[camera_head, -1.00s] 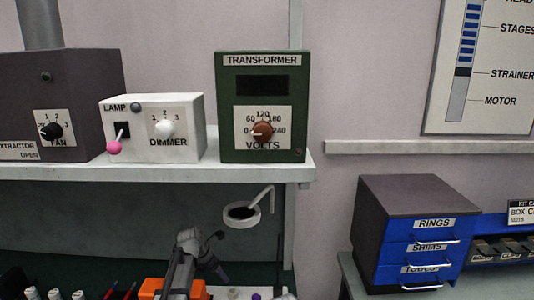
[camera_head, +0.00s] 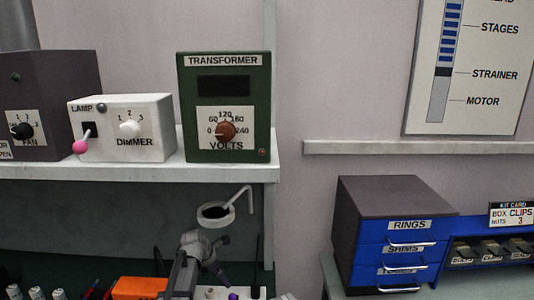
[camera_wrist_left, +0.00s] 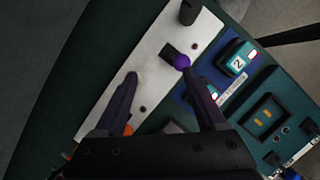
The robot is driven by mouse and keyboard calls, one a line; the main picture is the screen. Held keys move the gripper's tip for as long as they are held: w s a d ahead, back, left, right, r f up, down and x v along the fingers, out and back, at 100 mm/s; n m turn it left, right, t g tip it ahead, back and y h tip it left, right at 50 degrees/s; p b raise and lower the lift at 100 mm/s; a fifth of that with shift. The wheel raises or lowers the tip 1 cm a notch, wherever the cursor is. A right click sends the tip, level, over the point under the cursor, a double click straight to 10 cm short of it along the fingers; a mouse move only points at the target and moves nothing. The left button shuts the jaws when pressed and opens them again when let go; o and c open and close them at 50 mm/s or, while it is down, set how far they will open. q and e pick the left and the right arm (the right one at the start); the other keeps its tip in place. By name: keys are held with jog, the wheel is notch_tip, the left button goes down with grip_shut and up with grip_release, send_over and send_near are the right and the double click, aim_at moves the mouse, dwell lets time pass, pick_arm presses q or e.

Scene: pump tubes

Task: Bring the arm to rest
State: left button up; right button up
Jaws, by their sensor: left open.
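My left gripper (camera_head: 207,258) is in the lower middle of the head view, in front of and below the shelf. In the left wrist view its two dark fingers (camera_wrist_left: 160,80) stand apart with nothing held between them. Below them is a white panel strip (camera_wrist_left: 150,75) with a dark slot and a purple ball knob (camera_wrist_left: 182,62). The knob shows close to the tip of the right-hand finger; I cannot tell whether they touch. My right gripper is in neither view.
The shelf (camera_head: 230,174) carries the transformer (camera_head: 187,120), lamp dimmer (camera_head: 150,106) and extractor box (camera_head: 60,85). A blue drawer cabinet (camera_head: 390,205) stands right.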

pick_arm(q)
jog(key=s+d+m+g+y, duration=0.1)
jog(key=s+d+m, duration=0.4)
jog(key=s+m, duration=1)
jog(key=s+d+f+m+g+y, duration=0.1)
jog(key=s+d+m, duration=0.4)
jog(key=s+m, duration=0.9)
jog(key=shift+s+d+f+m+g+y, duration=0.2)
jog(key=shift+s+m+g+y, duration=0.15)
jog(key=shift+m+g+y, duration=0.45)
